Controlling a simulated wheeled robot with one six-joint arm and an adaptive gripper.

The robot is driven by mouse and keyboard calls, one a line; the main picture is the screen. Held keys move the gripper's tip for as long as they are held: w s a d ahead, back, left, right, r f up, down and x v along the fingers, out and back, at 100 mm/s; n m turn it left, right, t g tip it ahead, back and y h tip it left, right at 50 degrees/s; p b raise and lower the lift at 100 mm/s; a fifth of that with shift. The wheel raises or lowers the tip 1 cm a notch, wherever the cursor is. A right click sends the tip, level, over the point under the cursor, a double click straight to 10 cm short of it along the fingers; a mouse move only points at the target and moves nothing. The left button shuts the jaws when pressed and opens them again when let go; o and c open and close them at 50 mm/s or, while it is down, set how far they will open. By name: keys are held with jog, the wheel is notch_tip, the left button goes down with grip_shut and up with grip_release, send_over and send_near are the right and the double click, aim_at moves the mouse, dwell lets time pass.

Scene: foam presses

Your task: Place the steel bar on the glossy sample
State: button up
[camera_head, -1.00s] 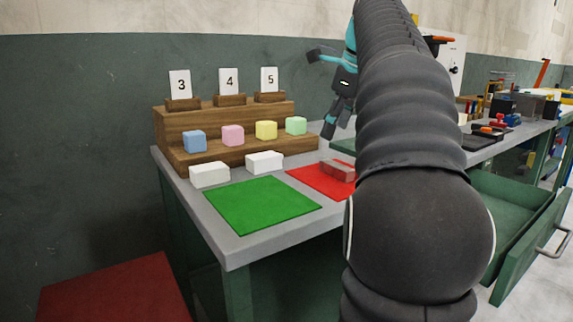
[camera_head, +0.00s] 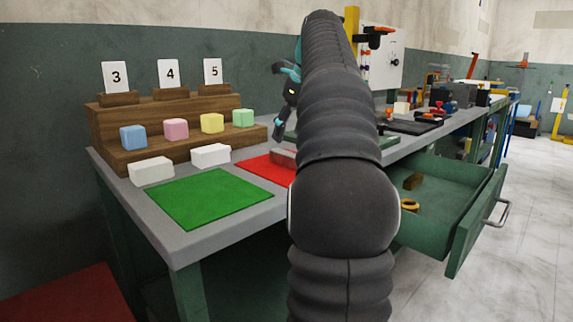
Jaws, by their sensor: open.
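A grey, shiny block (camera_head: 282,157), which looks like the steel bar, lies on the red mat (camera_head: 258,170); my arm hides its right part. My gripper (camera_head: 279,128) is open and hangs above and behind this block, apart from it, partly hidden by my arm. Two white blocks lie at the table's left: a left one (camera_head: 151,171) and a right one (camera_head: 210,155). Blue (camera_head: 133,137), pink (camera_head: 176,129), yellow (camera_head: 212,123) and green (camera_head: 243,118) cubes sit on the wooden step. I cannot tell which is the glossy sample.
A bare green mat (camera_head: 209,199) lies at the table's front. The wooden stepped stand (camera_head: 110,118) carries cards 3, 4 and 5. An open drawer (camera_head: 435,232) at right juts out, holding a yellow ring (camera_head: 409,206) and a brownish block (camera_head: 413,181). Tools crowd the far bench.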

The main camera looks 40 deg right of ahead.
aim_at(287, 153)
jog(key=f, duration=0.1)
jog(key=f+b, duration=0.1)
jog(key=f, duration=0.1)
jog(key=f+b, duration=0.1)
jog(key=shift+w+d+f, duration=0.2)
jog(key=shift+w+f, duration=0.1)
jog(key=shift+w, duration=0.1)
jog(key=shift+w+f, duration=0.2)
jog(key=shift+f, duration=0.1)
jog(key=shift+f, duration=0.25)
jog(key=shift+c, duration=0.2)
grip_shut()
